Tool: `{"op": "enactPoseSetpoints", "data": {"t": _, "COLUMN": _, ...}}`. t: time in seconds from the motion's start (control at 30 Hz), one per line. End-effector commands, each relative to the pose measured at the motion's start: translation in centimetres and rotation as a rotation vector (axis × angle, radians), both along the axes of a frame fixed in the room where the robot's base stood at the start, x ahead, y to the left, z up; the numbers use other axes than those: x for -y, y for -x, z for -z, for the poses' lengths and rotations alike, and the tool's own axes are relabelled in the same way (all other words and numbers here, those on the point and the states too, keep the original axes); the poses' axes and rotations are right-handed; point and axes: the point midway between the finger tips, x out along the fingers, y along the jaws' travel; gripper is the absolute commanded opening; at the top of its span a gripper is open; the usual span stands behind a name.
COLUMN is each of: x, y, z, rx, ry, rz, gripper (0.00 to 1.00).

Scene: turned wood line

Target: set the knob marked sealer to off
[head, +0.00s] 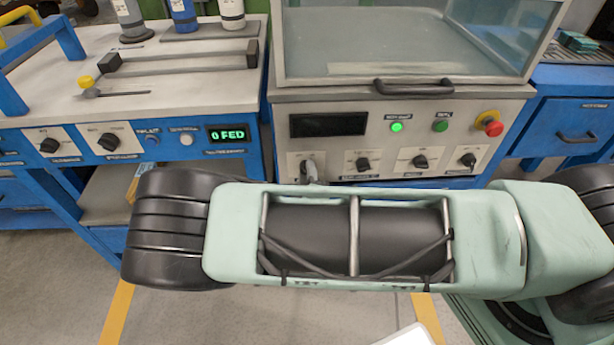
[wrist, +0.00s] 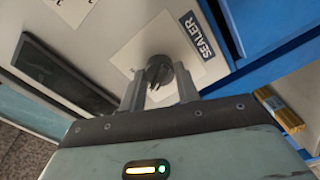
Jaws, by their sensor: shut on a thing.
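The sealer knob (wrist: 159,71) is a dark round knob on a white plate, with a dark label reading SEALER (wrist: 196,36) beside it in the wrist view. My gripper (wrist: 160,88) has its two fingers on either side of the knob and is shut on it. In the head view my gripper (head: 309,170) shows only in part at the leftmost knob of the right-hand machine's panel, above my arm. My arm hides most of that knob and the label below it. The knob's pointer and any position marks cannot be read.
The same panel holds several other black knobs (head: 420,161), a dark display (head: 328,124), a lit green button (head: 397,127) and a red emergency button (head: 490,123). A blue bench (head: 180,60) with a green readout (head: 228,134) stands at left. A yellowish block (wrist: 279,109) lies at right in the wrist view.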

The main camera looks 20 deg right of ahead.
Motion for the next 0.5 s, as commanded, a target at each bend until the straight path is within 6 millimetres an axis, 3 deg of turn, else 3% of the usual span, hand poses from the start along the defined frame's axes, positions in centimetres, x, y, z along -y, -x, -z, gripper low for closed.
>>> {"op": "enactPoseSetpoints", "data": {"t": 0.5, "x": -0.12, "y": 0.04, "z": 0.05, "rx": -0.027, "ry": 0.079, "rz": -0.003, "gripper": 0.09}}
